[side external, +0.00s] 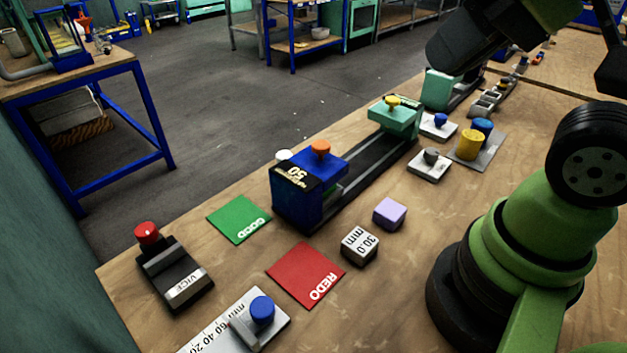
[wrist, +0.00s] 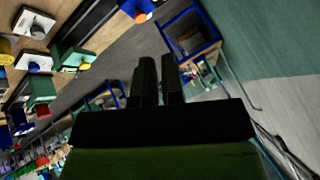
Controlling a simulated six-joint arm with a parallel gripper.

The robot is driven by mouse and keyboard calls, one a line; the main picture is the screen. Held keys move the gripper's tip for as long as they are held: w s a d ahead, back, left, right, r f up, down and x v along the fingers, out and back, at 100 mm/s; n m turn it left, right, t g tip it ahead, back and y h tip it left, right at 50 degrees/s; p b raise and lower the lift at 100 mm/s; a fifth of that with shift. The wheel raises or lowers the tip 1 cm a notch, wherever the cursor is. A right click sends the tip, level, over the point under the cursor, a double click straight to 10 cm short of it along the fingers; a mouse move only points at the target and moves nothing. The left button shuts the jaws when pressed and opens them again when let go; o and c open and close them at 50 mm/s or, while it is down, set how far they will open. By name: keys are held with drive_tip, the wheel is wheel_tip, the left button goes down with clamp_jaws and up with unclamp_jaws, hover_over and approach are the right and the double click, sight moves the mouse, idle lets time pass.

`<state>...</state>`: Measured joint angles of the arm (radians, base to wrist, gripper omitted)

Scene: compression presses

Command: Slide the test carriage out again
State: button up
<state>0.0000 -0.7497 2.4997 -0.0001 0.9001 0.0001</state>
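The press has a long dark rail (side external: 375,163) on the wooden bench. A blue block with an orange knob (side external: 320,148) and a "50" label stands at its near end. A green block with a yellow knob (side external: 395,119) sits at the far end, apart from the blue block. I cannot tell for certain which is the test carriage. The wrist view shows the yellow knob (wrist: 84,66) and the orange knob (wrist: 141,17). My gripper (wrist: 159,62) is clear of both, with a narrow empty gap between its fingers. In the side view its fingertips are hidden.
A green GOOD mat (side external: 238,217), a red REDO mat (side external: 300,275), a 30.0 mm block (side external: 359,246) and a lilac block (side external: 389,213) lie near the press. A vice (side external: 172,275) stands at front left. Knobbed plates (side external: 430,166) and cylinders (side external: 468,144) stand right of the rail.

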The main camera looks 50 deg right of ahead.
drive_tip(key=o, duration=0.3)
drive_tip(key=shift+w+r, duration=0.15)
drive_tip(key=shift+w, duration=0.1)
drive_tip(key=o, duration=0.6)
drive_tip(key=w, duration=0.1)
drive_tip(key=w+r+g, duration=0.1)
drive_tip(key=w, duration=0.1)
drive_tip(key=shift+w+d+r+m, duration=0.1)
drive_tip(key=shift+w+r+m, duration=0.1)
drive_tip(key=shift+m, duration=0.1)
drive_tip(key=shift+c, duration=0.2)
drive_tip(key=m+g+h, duration=0.2)
drive_tip(key=m+g, duration=0.2)
drive_tip(key=g, duration=0.2)
hover_over(284, 154)
wheel_tip(284, 154, down, 19)
wheel_tip(284, 154, down, 10)
drive_tip(key=shift+r, duration=0.1)
